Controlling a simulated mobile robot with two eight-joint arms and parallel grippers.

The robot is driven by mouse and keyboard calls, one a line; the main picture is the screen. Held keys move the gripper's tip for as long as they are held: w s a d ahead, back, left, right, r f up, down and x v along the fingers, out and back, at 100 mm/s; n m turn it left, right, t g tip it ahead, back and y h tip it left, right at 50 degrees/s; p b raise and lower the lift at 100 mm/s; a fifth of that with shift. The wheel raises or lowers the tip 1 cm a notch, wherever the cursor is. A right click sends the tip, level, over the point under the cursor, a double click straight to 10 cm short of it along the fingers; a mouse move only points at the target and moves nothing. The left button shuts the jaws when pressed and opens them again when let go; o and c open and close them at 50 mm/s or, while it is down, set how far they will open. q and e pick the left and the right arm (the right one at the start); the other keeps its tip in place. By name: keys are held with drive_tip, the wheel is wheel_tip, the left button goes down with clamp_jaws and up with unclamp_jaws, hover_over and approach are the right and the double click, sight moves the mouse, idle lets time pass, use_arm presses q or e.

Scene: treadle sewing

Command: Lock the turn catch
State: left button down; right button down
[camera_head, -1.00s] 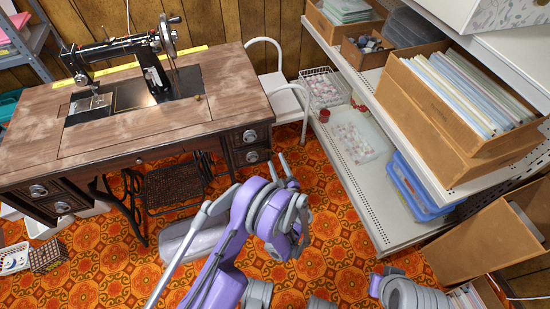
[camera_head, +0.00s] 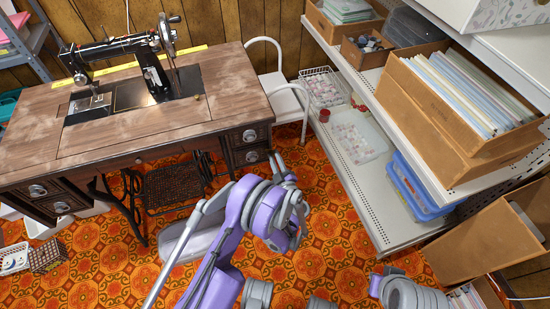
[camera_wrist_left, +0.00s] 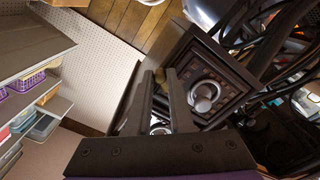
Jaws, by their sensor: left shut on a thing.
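The treadle sewing table (camera_head: 130,140) stands at the left with the black sewing machine (camera_head: 125,55) on it. My left gripper (camera_head: 277,163) is by the table's right end, near the drawers. In the left wrist view my left gripper (camera_wrist_left: 160,74) has its two dark fingers close together. A small brass-coloured piece, apparently the turn catch (camera_wrist_left: 160,76), shows between the fingertips. The fingers hide most of it, so I cannot tell its exact angle. A drawer front with a round ring pull (camera_wrist_left: 204,96) is just right of the fingers. My right gripper is not in view.
A white step chair (camera_head: 285,95) stands close behind the table's right end. Metal shelves (camera_head: 385,200) with boxes and trays fill the right side.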

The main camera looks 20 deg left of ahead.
use_arm(q)
drive_tip(key=shift+n, duration=0.3)
drive_tip(key=shift+n+b, duration=1.4)
drive_tip(key=shift+n, duration=2.1)
drive_tip(key=c, duration=0.8)
unclamp_jaws()
drive_tip(key=p+v, duration=0.1)
drive_tip(key=v, duration=1)
drive_tip(key=shift+w, duration=0.1)
